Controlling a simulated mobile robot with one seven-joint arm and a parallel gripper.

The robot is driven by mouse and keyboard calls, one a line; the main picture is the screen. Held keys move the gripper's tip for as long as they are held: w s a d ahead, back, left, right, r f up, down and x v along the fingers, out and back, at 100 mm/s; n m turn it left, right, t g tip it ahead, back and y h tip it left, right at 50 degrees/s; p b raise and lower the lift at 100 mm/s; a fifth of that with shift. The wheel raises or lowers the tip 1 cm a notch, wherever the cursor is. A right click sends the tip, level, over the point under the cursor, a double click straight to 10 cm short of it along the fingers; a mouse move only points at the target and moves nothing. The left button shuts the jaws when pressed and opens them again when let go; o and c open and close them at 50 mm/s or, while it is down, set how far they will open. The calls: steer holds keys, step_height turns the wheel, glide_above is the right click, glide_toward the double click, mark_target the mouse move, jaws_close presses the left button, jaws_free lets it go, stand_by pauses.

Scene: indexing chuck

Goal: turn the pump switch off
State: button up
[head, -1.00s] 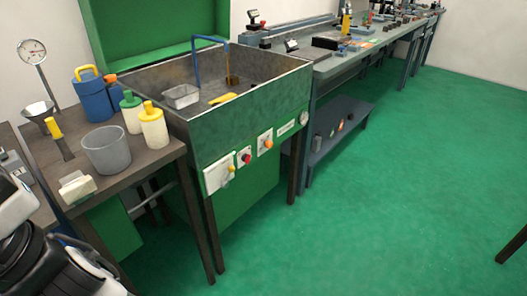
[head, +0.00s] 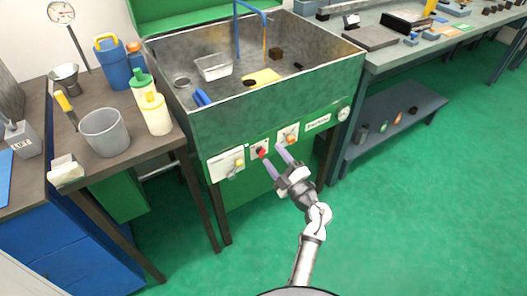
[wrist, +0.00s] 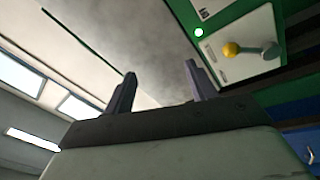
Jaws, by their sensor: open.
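At the left is a white plate (head: 217,170) with a yellow-knobbed lever (head: 239,163). Beside it are a red knob (head: 262,152) and an orange knob (head: 290,139), each on a white plate. The labels are too small to tell which is the pump switch. My gripper (head: 273,153) is open and empty in front of the panel, its fingertips by the red knob; contact is unclear.
The sink (head: 200,113) above holds a tray and tools. A side table (head: 92,165) with a bucket and bottles stands left. Green floor (head: 400,220) is clear at right.

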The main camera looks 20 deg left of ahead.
mark_target(262, 153)
steer(key=d+f+m+g+h, duration=0.15)
steer(key=d+f, duration=0.25)
steer(key=f, duration=0.5)
steer(key=x, duration=1.3)
steer(key=shift+f+h+p, duration=0.35)
steer(key=shift+h+p, duration=0.05)
steer(key=shift+h, duration=0.05)
steer(key=shift+d, duration=0.15)
steer(key=c, duration=1)
